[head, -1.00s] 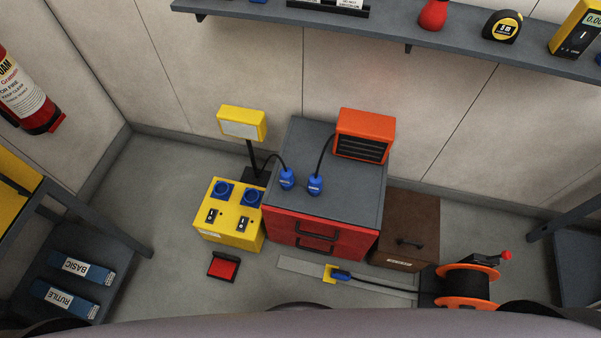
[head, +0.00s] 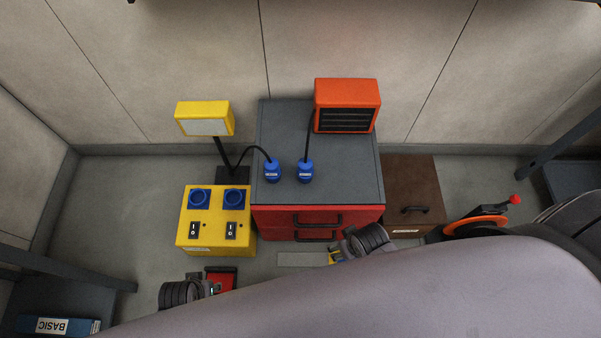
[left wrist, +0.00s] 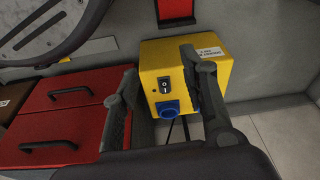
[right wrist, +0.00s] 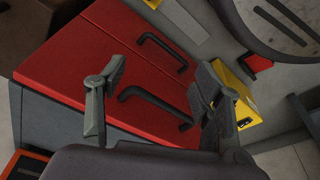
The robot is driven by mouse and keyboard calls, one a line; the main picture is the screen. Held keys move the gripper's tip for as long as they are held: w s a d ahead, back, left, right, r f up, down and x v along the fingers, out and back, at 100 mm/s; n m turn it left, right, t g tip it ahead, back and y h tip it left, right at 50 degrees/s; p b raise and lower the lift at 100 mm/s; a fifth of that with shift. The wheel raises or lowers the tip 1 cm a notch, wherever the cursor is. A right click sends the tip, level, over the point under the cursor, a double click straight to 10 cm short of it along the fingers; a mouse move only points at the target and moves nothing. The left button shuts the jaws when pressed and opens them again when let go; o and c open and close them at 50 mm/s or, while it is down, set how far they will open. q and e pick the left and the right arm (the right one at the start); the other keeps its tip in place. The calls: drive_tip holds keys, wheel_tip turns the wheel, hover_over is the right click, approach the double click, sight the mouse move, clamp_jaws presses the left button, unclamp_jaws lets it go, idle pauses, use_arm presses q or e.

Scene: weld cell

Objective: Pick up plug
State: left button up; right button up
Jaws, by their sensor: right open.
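Two blue plugs stand on the grey top of the red drawer cabinet (head: 320,218) in the head view. The left plug (head: 272,172) has a cable to the yellow lamp, the right plug (head: 305,172) one to the orange heater. My right gripper (head: 340,253) is low in front of the drawers, by a yellow piece on the floor; the blue plug seen there earlier is hidden. In the right wrist view it (right wrist: 160,72) is open and empty before the red drawers. My left gripper (head: 212,289) is by the red pedal; its wrist view shows it (left wrist: 160,65) open, facing the yellow socket box (left wrist: 209,68).
The yellow socket box (head: 213,235) with blue sockets and switches stands left of the cabinet. The lamp (head: 205,118) is behind it, the heater (head: 347,105) on the cabinet. A brown box (head: 413,185) and orange cable reel (head: 470,225) are right. My arm covers the lower right.

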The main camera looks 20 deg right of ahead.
drive_tip(key=w+a+r+n+y+b, duration=0.2)
drive_tip(key=w+a+r+n+b, duration=0.1)
drive_tip(key=w+a+r, duration=0.4)
drive_tip(key=w+a+r+n+y+b, duration=0.1)
drive_tip(key=w+a+r+n+b, duration=0.3)
drive_tip(key=r, duration=0.5)
wheel_tip(320, 180, up, 9)
drive_tip(key=n+g+h, duration=0.3)
drive_tip(key=n, duration=0.1)
hover_over(305, 162)
drive_tip(key=f+b, duration=0.1)
drive_tip(key=f, duration=0.3)
drive_tip(key=f+b, duration=0.1)
drive_tip(key=f, duration=0.3)
drive_tip(key=f+b, duration=0.1)
drive_tip(key=f, duration=0.3)
drive_tip(key=shift+s+f, duration=0.2)
drive_tip(key=shift+s, duration=0.05)
drive_tip(key=shift+f+b, duration=0.45)
drive_tip(key=shift+f, duration=0.1)
drive_tip(key=f, duration=0.1)
drive_tip(key=f+b, duration=0.1)
drive_tip(key=shift+w+f, duration=0.3)
drive_tip(key=shift+f, duration=0.5)
drive_tip(key=shift+f+b, duration=0.25)
drive_tip(key=shift+b, duration=0.05)
use_arm(q)
wheel_tip(305, 162, up, 10)
drive_tip(key=w+t, duration=0.2)
drive_tip(key=shift+w+d, duration=0.25)
